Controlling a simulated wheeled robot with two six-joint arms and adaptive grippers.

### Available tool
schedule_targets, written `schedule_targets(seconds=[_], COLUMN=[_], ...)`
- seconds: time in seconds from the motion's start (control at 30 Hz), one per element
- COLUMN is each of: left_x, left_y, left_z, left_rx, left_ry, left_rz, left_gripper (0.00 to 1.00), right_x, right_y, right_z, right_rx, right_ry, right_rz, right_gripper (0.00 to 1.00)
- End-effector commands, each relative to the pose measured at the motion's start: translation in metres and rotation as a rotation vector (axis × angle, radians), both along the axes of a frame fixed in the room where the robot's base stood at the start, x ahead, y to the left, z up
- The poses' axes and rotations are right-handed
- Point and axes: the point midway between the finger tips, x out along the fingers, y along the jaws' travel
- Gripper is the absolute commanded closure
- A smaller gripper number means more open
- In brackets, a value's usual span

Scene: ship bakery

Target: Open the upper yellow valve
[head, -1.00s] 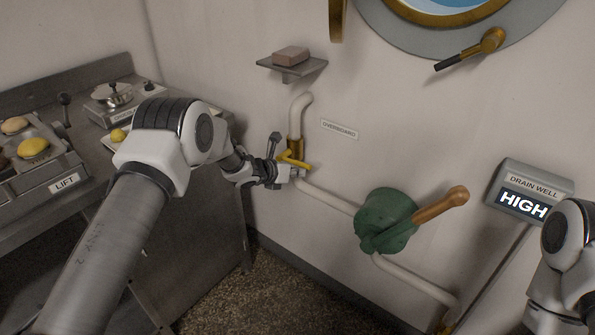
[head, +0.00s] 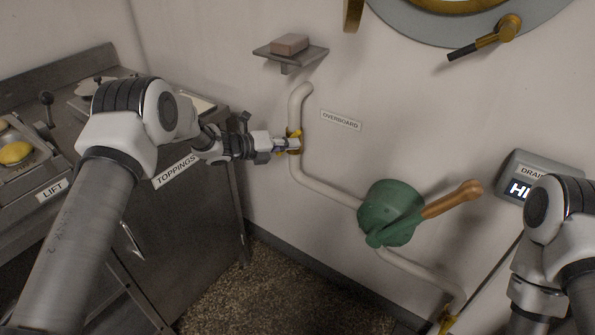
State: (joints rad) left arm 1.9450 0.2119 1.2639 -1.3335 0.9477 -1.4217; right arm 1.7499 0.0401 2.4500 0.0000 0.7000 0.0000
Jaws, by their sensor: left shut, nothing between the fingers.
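The upper yellow valve (head: 297,133) sits on the white pipe at the wall, left of the OVERBOARD label. Its handle is mostly hidden behind my left gripper, so I cannot tell its exact angle. My left gripper (head: 294,144) is at the valve, its fingers shut with nothing between them, and appears to touch or nearly touch it. A lower yellow valve (head: 447,318) shows at the bottom edge of the head view. My right arm is at the right edge; its gripper is out of the picture.
A green pump with a wooden handle (head: 391,212) stands out on the pipe right of the valve. A small shelf (head: 283,56) with a brown block (head: 290,44) is above. A metal counter (head: 190,215) is left. The DRAIN WELL display (head: 520,188) is partly covered by my right arm.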

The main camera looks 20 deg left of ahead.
Motion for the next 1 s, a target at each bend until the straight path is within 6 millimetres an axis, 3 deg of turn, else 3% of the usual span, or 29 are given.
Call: schedule_targets(seconds=[0.57, 1.0], left_x=[0.012, 0.015], left_y=[0.033, 0.041], left_z=[0.015, 0.020], left_rx=[-0.458, -0.459], left_ry=[0.165, 0.166], left_rz=[0.001, 0.002], left_gripper=[1.00, 1.00], right_x=[0.000, 0.000], right_y=[0.000, 0.000], right_z=[-0.040, -0.048], right_rx=[0.000, 0.000], right_ry=[0.000, 0.000], right_rz=[0.000, 0.000], right_gripper=[1.00, 1.00])
